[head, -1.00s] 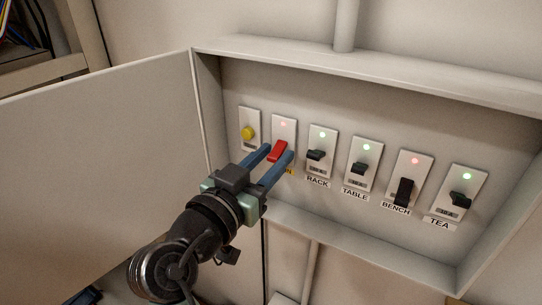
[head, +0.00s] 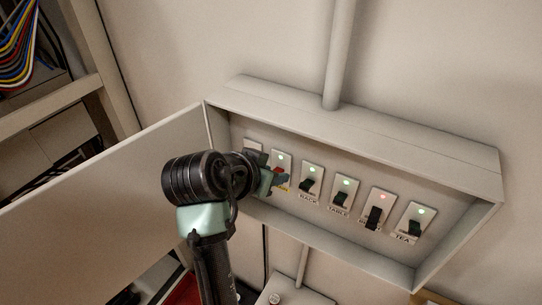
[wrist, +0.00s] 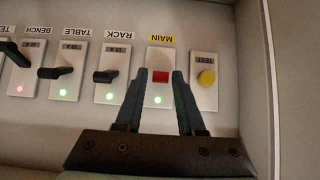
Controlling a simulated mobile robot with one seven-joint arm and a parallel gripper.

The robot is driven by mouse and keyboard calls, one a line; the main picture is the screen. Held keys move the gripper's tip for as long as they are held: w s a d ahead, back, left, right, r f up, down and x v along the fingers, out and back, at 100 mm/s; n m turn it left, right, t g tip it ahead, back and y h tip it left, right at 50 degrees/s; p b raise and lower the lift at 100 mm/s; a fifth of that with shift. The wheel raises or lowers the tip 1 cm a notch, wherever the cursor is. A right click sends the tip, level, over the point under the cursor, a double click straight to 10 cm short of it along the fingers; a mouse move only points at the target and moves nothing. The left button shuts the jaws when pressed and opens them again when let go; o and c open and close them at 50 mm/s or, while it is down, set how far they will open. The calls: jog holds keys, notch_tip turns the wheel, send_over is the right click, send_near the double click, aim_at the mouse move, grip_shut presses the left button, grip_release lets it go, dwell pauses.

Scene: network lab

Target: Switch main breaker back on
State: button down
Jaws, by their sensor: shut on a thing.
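The breaker panel (head: 365,130) is open, and its MAIN breaker has a red lever (wrist: 160,76). The lever also shows in the head view (head: 279,170), partly covered by my gripper. My gripper (wrist: 161,80) is shut on the red lever, with one blue finger on each side of it. The MAIN lamp (wrist: 160,99) is lit green. The yellow MAIN label (wrist: 161,39) shows in the wrist view.
A yellow test button (wrist: 207,77) sits beside MAIN. The RACK (head: 308,185), TABLE (head: 341,199) and TEA (head: 415,228) breakers show green lamps. The BENCH breaker (head: 373,216) shows red. The open panel door (head: 110,200) stands left of my arm.

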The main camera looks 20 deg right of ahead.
jog(key=shift+w+d+r+g+y+p, duration=0.15)
jog(key=shift+r+g+y+p, duration=0.45)
jog(key=shift+p, duration=0.55)
jog(key=shift+f, duration=0.3)
jog(key=c, duration=0.8)
grip_release()
jog(key=shift+o, duration=0.2)
jog(key=v, duration=1.3)
jog(key=shift+d, duration=0.25)
jog(key=shift+r, duration=0.15)
